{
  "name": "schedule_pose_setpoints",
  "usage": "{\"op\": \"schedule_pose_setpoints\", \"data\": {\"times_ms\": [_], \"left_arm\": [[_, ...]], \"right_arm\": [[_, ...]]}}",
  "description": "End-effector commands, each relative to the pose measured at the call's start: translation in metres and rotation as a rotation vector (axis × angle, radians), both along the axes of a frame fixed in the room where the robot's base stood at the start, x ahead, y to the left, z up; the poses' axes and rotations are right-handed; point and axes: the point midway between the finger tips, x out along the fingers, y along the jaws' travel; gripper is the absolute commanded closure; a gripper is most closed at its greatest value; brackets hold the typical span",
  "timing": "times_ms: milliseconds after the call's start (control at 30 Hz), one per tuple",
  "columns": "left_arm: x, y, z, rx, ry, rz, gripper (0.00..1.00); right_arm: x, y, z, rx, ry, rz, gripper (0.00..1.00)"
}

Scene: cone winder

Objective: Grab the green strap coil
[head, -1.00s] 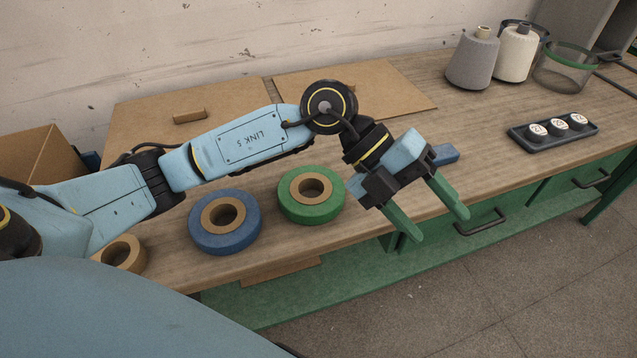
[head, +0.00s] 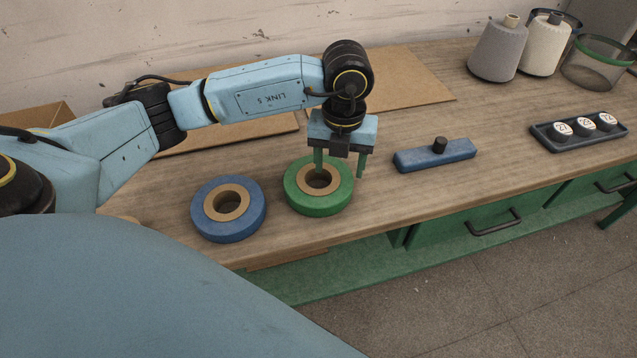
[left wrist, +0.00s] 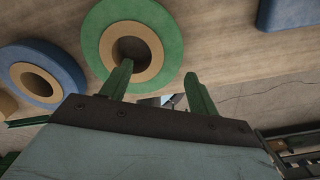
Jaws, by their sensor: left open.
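The green strap coil (head: 318,199) lies flat on the wooden bench, with a tan cardboard core around an open hole. It also shows in the left wrist view (left wrist: 93,38). My left gripper (head: 340,172) is open and points down over the coil's right part. One green finger is above the core's hole and the other is beside the coil's outer right edge. In the left wrist view the fingers (left wrist: 160,85) show one over the hole and one past the rim. I cannot tell how high the fingertips are. My right gripper is not in view.
A blue coil (head: 228,220) lies close to the left of the green one. A blue block with a black knob (head: 435,155) lies to the right. A black tray (head: 580,142) with round marked pieces is farther right. Yarn cones (head: 497,50) stand at the back right.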

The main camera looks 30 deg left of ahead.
Motion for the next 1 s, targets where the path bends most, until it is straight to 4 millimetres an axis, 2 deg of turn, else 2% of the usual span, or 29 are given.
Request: {"op": "schedule_pose_setpoints", "data": {"times_ms": [233, 500, 733, 1000], "left_arm": [[0.001, -0.003, -0.016, -0.002, 0.001, -0.002, 0.4], [0.002, -0.006, -0.054, -0.003, 0.001, -0.001, 0.4], [0.003, -0.006, -0.056, -0.003, -0.001, -0.002, 0.4], [0.003, -0.006, -0.055, -0.003, -0.001, -0.002, 0.74]], "right_arm": [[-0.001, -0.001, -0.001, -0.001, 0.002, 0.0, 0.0], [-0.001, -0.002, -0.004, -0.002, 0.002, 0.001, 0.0], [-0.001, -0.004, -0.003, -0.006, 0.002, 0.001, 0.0], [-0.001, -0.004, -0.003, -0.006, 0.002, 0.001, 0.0]]}}
